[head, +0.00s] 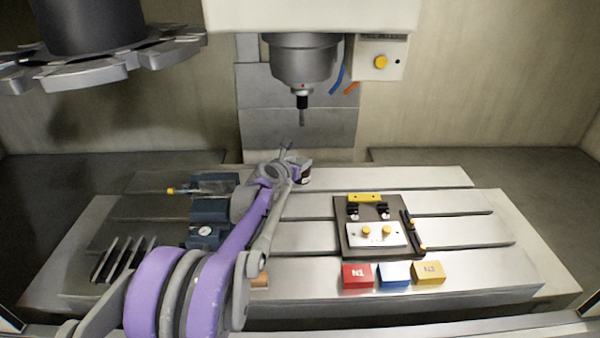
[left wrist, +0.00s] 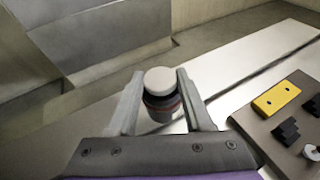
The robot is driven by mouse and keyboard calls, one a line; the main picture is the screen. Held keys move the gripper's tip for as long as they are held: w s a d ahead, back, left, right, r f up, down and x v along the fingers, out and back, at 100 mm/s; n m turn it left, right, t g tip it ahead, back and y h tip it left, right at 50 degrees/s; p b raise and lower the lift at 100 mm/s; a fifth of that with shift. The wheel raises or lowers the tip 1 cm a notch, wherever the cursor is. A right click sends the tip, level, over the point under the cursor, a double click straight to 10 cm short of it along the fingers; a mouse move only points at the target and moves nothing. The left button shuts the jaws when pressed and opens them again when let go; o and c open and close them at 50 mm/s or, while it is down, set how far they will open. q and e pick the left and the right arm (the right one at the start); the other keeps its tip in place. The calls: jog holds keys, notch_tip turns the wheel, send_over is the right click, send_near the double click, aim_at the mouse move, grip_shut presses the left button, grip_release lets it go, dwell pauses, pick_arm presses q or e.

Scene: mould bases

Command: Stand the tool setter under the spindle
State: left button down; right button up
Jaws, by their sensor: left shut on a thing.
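The tool setter is a short dark cylinder with a red ring and a pale round top, clearest in the left wrist view (left wrist: 160,92). In the head view it shows small and partly hidden behind my gripper (head: 304,174). My left gripper (head: 291,161) is shut on it, with one finger on each side in the left wrist view (left wrist: 158,100). The tool setter looks upright, low over or on the back of the slotted table; I cannot tell whether it touches. The spindle (head: 302,62) with a thin tool hangs above it. My right gripper is not in view.
A fixture plate (head: 352,248) with a yellow block (head: 364,198) lies right of my arm. Red (head: 356,276), blue (head: 394,275) and yellow (head: 429,273) blocks stand at the table's front. A dark vise (head: 205,236) is at left. A tool carousel (head: 110,68) hangs upper left.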

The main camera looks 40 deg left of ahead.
pick_arm(q)
jog(key=shift+f, duration=1.75)
jog(key=c, duration=0.8)
grip_release()
jog(key=shift+f, duration=0.2)
jog(key=o, duration=0.5)
jog(key=shift+r, duration=0.1)
jog(key=shift+r, duration=0.2)
jog(key=v, duration=1.2)
